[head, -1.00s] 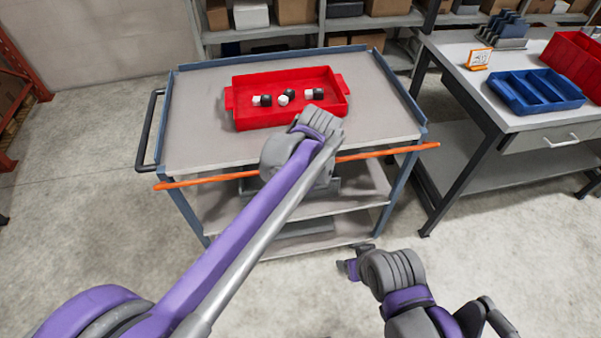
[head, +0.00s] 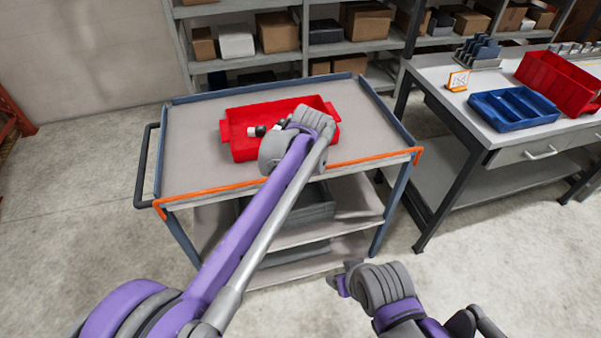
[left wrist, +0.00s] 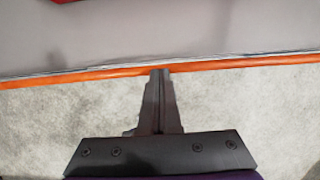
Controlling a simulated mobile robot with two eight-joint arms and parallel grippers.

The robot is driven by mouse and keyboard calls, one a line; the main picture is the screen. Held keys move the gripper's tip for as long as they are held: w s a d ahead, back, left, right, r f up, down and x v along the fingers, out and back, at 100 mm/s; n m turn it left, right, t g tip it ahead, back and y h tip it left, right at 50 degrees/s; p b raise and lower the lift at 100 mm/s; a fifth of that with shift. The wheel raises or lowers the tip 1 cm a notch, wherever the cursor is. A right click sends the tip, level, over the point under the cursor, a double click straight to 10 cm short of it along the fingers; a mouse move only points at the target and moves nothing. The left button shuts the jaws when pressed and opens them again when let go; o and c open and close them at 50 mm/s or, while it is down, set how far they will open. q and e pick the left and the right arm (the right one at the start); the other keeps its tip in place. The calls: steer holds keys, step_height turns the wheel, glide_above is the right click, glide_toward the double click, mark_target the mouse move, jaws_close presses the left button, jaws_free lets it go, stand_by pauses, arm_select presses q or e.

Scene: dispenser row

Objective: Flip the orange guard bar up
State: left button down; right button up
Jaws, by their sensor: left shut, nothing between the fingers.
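The orange guard bar (head: 225,189) runs along the front edge of the grey cart top (head: 190,150), level with it, its ends bent down at the corners. In the left wrist view the bar (left wrist: 80,76) crosses the picture along the cart's edge. My left gripper (left wrist: 160,73) is shut and empty, its tips at the bar's middle; I cannot tell if they touch it. In the head view my left wrist hides those fingers and part of the bar. My right gripper (head: 340,279) is low in front of the cart, apart from it; its finger gap is unclear.
A red tray (head: 240,146) with small black and white items stands on the cart, partly behind my left wrist. A black handle (head: 143,165) is at the cart's left. A workbench with a blue bin (head: 515,112) stands to the right. The floor in front is clear.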

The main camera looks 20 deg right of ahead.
arm_select(q)
steer(key=shift+w+a+f, duration=0.15)
steer(key=shift+w+f, duration=0.05)
steer(key=shift+w, duration=0.25)
arm_select(e)
steer(key=shift+w, duration=0.1)
arm_select(q)
steer(key=shift+s, duration=0.1)
